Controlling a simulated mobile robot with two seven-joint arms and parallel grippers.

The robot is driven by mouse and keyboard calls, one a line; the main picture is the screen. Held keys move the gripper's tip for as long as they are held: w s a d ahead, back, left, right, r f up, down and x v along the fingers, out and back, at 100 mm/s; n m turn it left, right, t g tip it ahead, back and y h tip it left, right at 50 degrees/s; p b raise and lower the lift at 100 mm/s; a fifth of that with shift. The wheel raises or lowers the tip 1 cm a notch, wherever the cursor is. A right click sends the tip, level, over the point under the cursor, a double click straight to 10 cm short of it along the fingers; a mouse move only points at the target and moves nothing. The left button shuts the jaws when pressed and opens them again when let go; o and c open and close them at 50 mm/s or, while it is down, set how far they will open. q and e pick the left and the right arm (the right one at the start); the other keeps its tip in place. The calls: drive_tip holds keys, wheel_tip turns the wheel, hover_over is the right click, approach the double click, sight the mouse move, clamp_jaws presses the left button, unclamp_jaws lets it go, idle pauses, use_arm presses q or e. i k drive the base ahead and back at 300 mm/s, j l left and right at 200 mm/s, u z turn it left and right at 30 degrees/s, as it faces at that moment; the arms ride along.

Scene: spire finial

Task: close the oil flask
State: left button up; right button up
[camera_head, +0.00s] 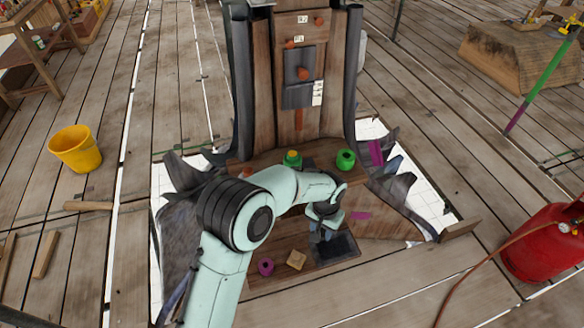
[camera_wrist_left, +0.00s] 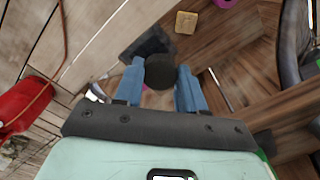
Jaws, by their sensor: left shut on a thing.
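My left gripper (camera_head: 322,238) reaches in over the wooden ledge in front of the spire and points down. In the left wrist view its blue fingers (camera_wrist_left: 160,82) are shut on a dark round piece (camera_wrist_left: 160,71), which looks like a cap. In the head view this piece is mostly hidden by the gripper. A green rounded vessel (camera_head: 345,159) with a dark opening on top stands at the back of the ledge; it may be the oil flask. Left of it stands a green item with a yellow top (camera_head: 292,158). Which one is the flask is not certain. My right gripper is not in view.
A dark flat tray (camera_head: 345,247), a tan block (camera_head: 297,259) and a purple ring-like item (camera_head: 265,267) lie on the front boards. Torn dark sheets flank the ledge. A yellow bucket (camera_head: 76,149) stands left, a red gas cylinder (camera_head: 543,243) right.

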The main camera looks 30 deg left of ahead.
sight(292, 158)
drive_tip(key=k+j+u, duration=0.25)
drive_tip(key=u, duration=0.25)
drive_tip(key=k+j+u, duration=0.1)
drive_tip(key=j+u, duration=0.4)
